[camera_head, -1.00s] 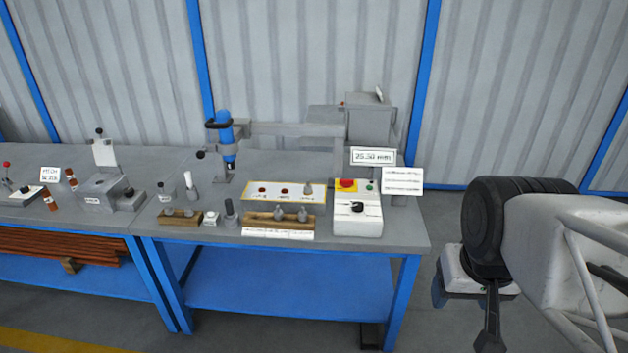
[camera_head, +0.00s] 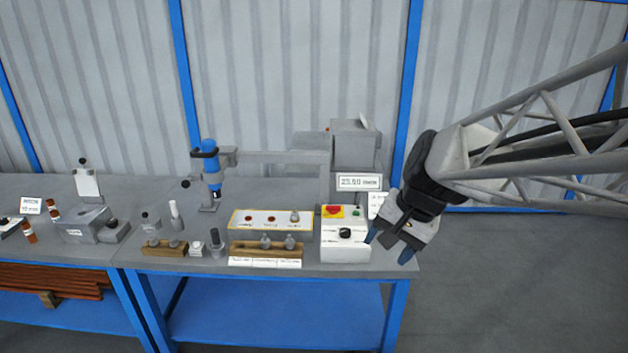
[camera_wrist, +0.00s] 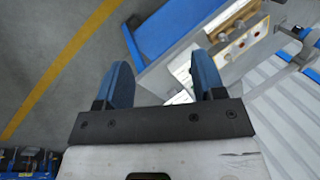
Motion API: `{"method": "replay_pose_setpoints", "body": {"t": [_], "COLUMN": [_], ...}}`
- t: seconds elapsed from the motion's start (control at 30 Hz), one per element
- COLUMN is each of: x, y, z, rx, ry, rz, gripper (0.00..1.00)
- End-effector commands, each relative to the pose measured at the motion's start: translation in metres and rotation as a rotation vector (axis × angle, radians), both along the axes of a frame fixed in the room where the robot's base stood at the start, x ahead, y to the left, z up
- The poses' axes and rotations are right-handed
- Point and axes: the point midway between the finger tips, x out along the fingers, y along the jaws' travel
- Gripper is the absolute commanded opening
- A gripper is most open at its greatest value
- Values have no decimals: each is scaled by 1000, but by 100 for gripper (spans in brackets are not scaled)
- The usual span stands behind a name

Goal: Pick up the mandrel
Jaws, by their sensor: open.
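Several small grey upright pieces stand on the right bench; I cannot tell for certain which one is the mandrel. A dark-based peg (camera_head: 216,243) stands by itself near the front edge. Two grey knobbed pieces (camera_head: 278,243) sit in a wooden block (camera_head: 240,248) to its right, with white labels in front. Another grey piece (camera_head: 295,216) stands on a yellow-edged panel (camera_head: 250,222). My gripper (camera_head: 388,246) is open and empty, right of the bench pieces, near the bench's right front corner. Its two blue fingers show apart in the wrist view (camera_wrist: 162,74).
A white control box (camera_head: 345,250) with a red button stands close left of my gripper. A press-like machine with a blue cylinder (camera_head: 210,160) and long grey arm (camera_head: 275,157) spans the back. A second wooden block (camera_head: 164,249) is further left. Floor is clear at right.

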Motion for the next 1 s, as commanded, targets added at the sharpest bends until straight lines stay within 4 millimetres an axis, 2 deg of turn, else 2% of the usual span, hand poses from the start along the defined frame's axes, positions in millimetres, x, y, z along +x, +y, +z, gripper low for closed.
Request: {"method": "replay_pose_setpoints", "body": {"t": [0.1,0.47,1.0], "x": [29,116,248], "y": [11,43,88], "z": [-4,-17,-63], "rx": [62,248,510], "ry": [35,141,325], "rz": [-57,-242,-523], "gripper": [63,63,63]}}
